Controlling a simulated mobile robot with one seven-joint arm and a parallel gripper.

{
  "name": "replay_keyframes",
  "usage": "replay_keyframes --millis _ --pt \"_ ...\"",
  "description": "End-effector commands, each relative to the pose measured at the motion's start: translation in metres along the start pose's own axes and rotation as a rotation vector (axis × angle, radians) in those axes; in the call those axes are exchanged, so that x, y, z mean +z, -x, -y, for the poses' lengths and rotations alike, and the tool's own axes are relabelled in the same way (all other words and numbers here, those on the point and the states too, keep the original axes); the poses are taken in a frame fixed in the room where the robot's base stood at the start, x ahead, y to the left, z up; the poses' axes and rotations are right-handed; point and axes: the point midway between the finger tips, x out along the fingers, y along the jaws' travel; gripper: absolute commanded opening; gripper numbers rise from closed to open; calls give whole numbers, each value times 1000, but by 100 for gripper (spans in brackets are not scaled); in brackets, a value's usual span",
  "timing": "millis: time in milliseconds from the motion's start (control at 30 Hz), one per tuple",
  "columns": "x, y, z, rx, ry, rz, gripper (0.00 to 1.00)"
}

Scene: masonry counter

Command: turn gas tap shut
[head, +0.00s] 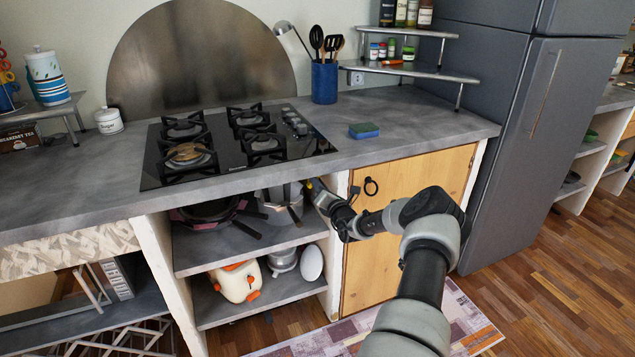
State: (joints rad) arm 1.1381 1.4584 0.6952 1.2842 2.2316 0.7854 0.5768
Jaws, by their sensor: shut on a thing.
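My gripper (314,191) reaches under the counter's front edge, at the right side of the open shelf compartment. It is shut on a small yellow piece (309,185), which seems to be the handle of the gas tap. The tap's body and pipe are mostly hidden by my gripper and the cabinet post, so I cannot tell how far the handle is turned.
The black gas hob (215,168) lies in the counter above. Dark pans (205,211) and a metal pot (277,205) stand on the upper shelf, left of my gripper. A wooden cabinet door (415,180) with a ring handle is to its right. A sponge (364,130) lies on the counter.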

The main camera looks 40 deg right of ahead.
Motion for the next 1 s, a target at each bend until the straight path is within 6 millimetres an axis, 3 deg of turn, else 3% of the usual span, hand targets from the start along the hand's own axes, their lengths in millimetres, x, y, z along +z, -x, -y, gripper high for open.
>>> replay_keyframes --millis 600,1000 --pt "-2 1 4 -2 -574 0 0" --pt "-4 0 5 -2 -812 -2 0"
